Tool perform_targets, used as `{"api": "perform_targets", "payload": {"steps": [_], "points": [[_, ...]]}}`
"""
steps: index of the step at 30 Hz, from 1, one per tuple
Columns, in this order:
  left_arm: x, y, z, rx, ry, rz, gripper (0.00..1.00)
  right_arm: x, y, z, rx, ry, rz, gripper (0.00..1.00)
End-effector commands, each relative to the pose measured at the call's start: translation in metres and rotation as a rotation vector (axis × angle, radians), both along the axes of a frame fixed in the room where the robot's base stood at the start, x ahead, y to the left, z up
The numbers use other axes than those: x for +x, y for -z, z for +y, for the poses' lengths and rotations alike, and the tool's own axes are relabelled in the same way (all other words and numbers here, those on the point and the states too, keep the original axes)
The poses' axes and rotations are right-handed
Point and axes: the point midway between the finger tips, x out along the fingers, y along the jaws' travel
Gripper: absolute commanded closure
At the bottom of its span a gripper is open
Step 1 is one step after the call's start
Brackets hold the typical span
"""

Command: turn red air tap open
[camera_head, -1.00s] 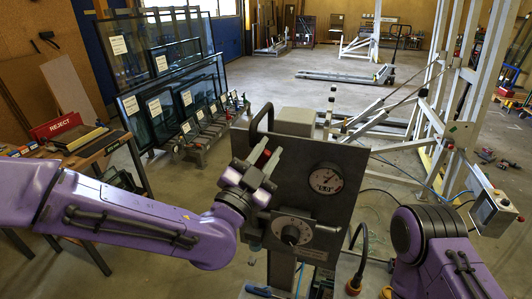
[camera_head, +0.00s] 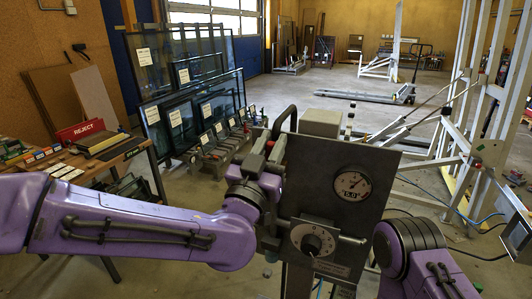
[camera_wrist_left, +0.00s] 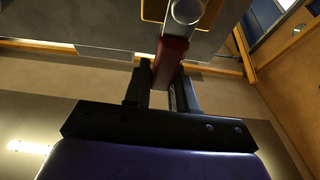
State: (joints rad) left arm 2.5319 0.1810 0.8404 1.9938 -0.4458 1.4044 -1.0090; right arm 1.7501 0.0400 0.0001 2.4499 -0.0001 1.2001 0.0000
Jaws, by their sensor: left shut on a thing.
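The red air tap (camera_wrist_left: 172,58) shows in the left wrist view as a dark red handle below a round metal fitting. My left gripper (camera_wrist_left: 164,88) has its two dark fingers on either side of the handle's end and is shut on it. In the head view my left gripper (camera_head: 262,158) is at the upper left part of a grey panel (camera_head: 318,165), and it hides most of the tap. I cannot tell the tap's exact angle. My right arm shows at the lower right, but its gripper is out of view.
The panel carries a round gauge (camera_head: 352,186) and a black knob on a white dial plate (camera_head: 318,240). A black hoop handle (camera_head: 284,119) rises at its top. A table with a red REJECT sign (camera_head: 80,130) stands left. Glass frames (camera_head: 195,105) lean behind. A white metal frame (camera_head: 472,110) stands right.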

Motion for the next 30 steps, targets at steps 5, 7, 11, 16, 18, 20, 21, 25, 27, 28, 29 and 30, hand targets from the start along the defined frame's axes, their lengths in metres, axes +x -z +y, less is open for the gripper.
{"api": "perform_targets", "payload": {"steps": [5, 7, 11, 16, 18, 20, 21, 25, 27, 28, 29, 30], "points": [[0.0011, 0.0009, 0.0008, -0.038, 0.005, 0.019, 1.00, -0.0002, 0.0043, -0.0001, 0.000, 0.000, 0.000, 1.00], [0.0014, 0.0006, 0.0013, -0.045, 0.005, 0.024, 1.00, -0.0001, 0.0045, 0.0000, 0.000, 0.000, 0.000, 1.00], [0.0017, 0.0003, 0.0021, -0.050, 0.004, 0.027, 1.00, -0.0001, 0.0045, 0.0000, 0.000, 0.000, 0.000, 1.00], [0.0017, 0.0002, 0.0024, -0.049, 0.004, 0.026, 1.00, -0.0001, 0.0044, 0.0000, 0.000, 0.000, 0.000, 1.00], [0.0018, 0.0002, 0.0026, -0.050, 0.003, 0.026, 1.00, -0.0001, 0.0044, 0.0000, 0.000, 0.000, 0.000, 1.00], [0.0018, 0.0001, 0.0027, -0.049, 0.002, 0.026, 0.62, -0.0001, 0.0043, -0.0001, 0.000, 0.000, 0.000, 1.00], [0.0018, 0.0002, 0.0028, -0.049, 0.002, 0.026, 0.53, -0.0001, 0.0043, -0.0001, 0.000, 0.000, 0.000, 1.00], [0.0018, 0.0002, 0.0027, -0.049, 0.002, 0.026, 0.53, -0.0001, 0.0043, -0.0001, 0.000, 0.000, 0.000, 1.00], [0.0017, 0.0001, 0.0026, -0.048, 0.003, 0.025, 0.53, -0.0001, 0.0044, 0.0000, 0.000, 0.000, 0.000, 1.00], [0.0017, 0.0001, 0.0026, -0.048, 0.003, 0.025, 0.53, -0.0001, 0.0044, 0.0000, 0.000, 0.000, 0.000, 1.00], [0.0014, 0.0004, 0.0027, -0.048, 0.003, 0.025, 0.53, -0.0001, 0.0047, 0.0000, 0.000, 0.000, 0.000, 1.00], [0.0000, 0.0016, 0.0033, -0.048, 0.003, 0.025, 0.53, -0.0001, 0.0062, -0.0001, 0.000, 0.000, 0.000, 1.00]]}}
